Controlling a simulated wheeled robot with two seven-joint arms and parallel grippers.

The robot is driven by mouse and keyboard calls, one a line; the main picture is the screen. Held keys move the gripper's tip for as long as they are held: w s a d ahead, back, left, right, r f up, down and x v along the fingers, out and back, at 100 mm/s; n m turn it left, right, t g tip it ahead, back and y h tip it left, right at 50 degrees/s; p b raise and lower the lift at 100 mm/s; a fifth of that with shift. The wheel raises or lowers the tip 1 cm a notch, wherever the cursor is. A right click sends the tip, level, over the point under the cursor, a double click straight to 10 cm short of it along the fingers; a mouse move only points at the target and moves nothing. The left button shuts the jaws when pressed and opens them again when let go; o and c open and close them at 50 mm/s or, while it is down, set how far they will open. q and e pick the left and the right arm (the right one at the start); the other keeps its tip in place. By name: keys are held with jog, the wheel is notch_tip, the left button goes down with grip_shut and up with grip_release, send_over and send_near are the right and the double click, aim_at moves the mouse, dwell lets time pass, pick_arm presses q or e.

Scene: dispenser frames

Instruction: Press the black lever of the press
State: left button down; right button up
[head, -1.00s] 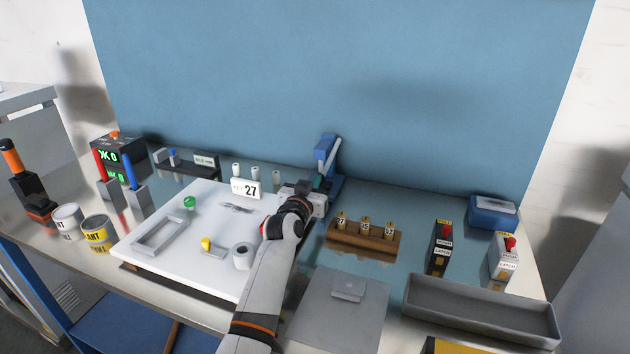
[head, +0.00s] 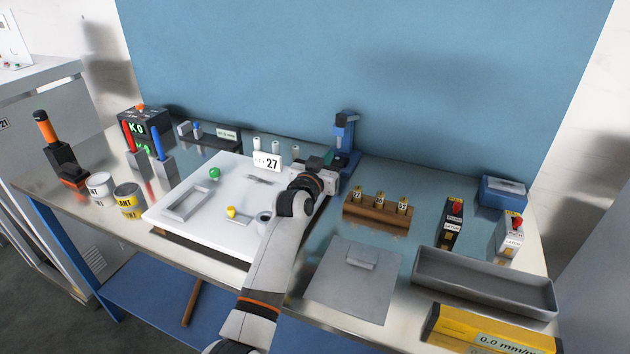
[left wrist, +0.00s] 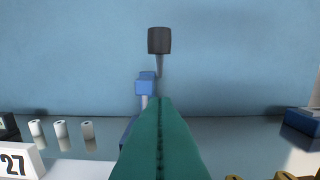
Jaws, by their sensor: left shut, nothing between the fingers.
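The blue press (head: 347,160) stands at the back of the table, against the blue wall panel. Its black lever knob (left wrist: 159,40) shows large in the left wrist view, on a thin metal rod, above and beyond my fingers. In the head view the black knob (head: 352,118) is small at the top of the press. My left gripper (head: 329,157) is in front of the press, lower than the knob. Its teal fingers (left wrist: 160,105) are shut together with nothing between them, and a gap shows between them and the knob. My right gripper is not in view.
A white board (head: 205,232) with small parts and a "27" sign (head: 267,162) lies left of my arm. A wooden holder (head: 376,213) with brass pieces stands right of the gripper. A grey tray (head: 484,282) lies at the right.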

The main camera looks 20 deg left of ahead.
pick_arm(q)
jog(key=s+f+b, duration=0.1)
jog(key=s+f, duration=0.2)
jog(key=s, duration=0.3)
jog(key=shift+f, duration=0.2)
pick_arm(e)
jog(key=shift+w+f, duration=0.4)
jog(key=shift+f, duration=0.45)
pick_arm(q)
jog(key=shift+a, duration=0.1)
